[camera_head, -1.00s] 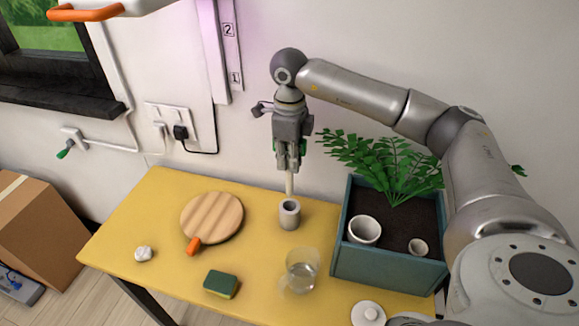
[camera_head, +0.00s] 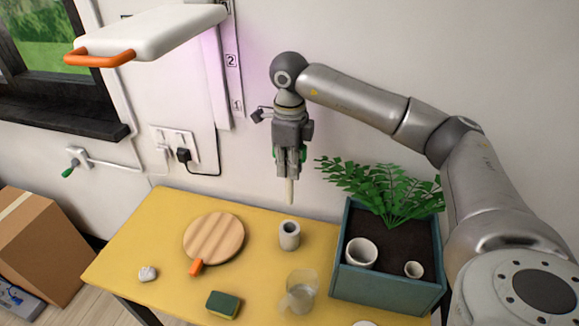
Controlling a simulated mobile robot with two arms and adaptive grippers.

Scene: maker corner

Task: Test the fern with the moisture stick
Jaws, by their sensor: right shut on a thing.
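My right gripper (camera_head: 289,168) points down above the back of the yellow table. It is shut on the pale moisture stick (camera_head: 290,192), whose lower end hangs free in the air. Below it stands a small grey cylindrical holder (camera_head: 289,236) with an open top, apart from the stick. The green fern (camera_head: 385,188) grows in dark soil in a blue-green planter box (camera_head: 385,287), to the right of the gripper. My left gripper is not in view.
Two white pots, one larger (camera_head: 361,253) and one small (camera_head: 414,269), sit in the planter. A round wooden board (camera_head: 214,238), a sponge (camera_head: 222,305), a crumpled white lump (camera_head: 148,273) and a clear glass jug (camera_head: 301,290) are on the table (camera_head: 165,215). A white orange-handled object (camera_head: 150,32) hangs upper left.

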